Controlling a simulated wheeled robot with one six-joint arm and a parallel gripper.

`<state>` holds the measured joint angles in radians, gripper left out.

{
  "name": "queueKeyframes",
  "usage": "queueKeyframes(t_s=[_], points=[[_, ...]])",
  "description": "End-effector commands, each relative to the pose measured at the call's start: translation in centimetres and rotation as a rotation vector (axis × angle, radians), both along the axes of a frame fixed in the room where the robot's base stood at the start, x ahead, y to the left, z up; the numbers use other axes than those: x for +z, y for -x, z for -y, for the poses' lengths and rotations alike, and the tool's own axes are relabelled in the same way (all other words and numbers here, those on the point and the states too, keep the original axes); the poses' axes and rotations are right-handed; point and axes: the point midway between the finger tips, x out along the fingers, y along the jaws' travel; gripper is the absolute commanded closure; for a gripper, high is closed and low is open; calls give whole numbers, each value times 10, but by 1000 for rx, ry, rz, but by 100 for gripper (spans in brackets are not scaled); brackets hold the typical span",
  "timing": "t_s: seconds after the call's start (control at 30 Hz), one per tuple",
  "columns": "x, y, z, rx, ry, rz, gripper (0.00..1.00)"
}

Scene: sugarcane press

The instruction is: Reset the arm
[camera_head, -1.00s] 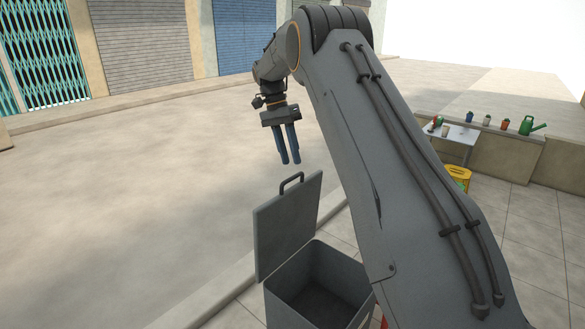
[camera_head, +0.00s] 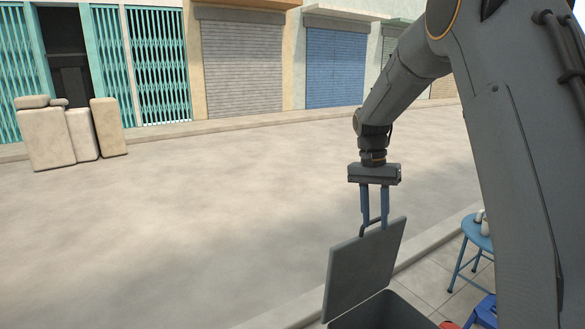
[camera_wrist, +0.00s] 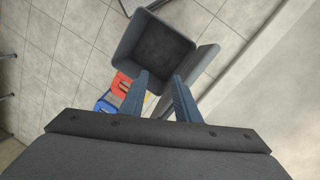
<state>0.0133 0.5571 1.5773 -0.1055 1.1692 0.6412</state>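My gripper (camera_head: 374,222) hangs pointing down from the arm, its two blue fingers apart with nothing seen between them. The lid stands raised, and the open grey bin (camera_head: 385,315) is cut off by the lower edge. In the wrist view the open fingers (camera_wrist: 160,78) point toward the bin (camera_wrist: 160,50), whose inside looks empty. The raised lid (camera_wrist: 207,65) is beside it on the right.
A blue stool (camera_head: 474,240) with white items on top stands right of the bin. A blue object (camera_head: 485,312) and a red one (camera_head: 450,325) are low at right. Stacked beige blocks (camera_head: 80,137) stand far left. The road (camera_head: 200,200) is clear.

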Motion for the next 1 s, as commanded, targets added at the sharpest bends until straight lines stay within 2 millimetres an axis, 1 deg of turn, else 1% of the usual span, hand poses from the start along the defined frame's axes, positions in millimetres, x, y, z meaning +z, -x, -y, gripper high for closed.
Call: queueKeyframes(t_s=[0.03, 0.17, 0.2, 0.27, 0.3, 0.37, 0.4, 0.47, 0.5, 0.6, 0.7, 0.77, 0.83, 1.0], points=[[-2, 21, -3, 48, -17, 9, 71], [-13, 71, -12, 181, -58, 45, 71], [-17, 88, -15, 223, -70, 54, 71], [-23, 114, -18, 283, -85, 71, 71], [-27, 132, -21, 322, -94, 83, 71], [-34, 160, -24, 380, -106, 100, 71], [-39, 177, -25, 417, -111, 112, 71], [-45, 202, -28, 467, -118, 127, 71], [-49, 218, -29, 497, -122, 136, 71], [-58, 248, -31, 557, -127, 154, 71], [-63, 266, -33, 593, -128, 165, 71], [-65, 272, -33, 605, -130, 168, 71], [-66, 275, -33, 611, -129, 169, 71], [-66, 275, -33, 611, -130, 168, 71]])
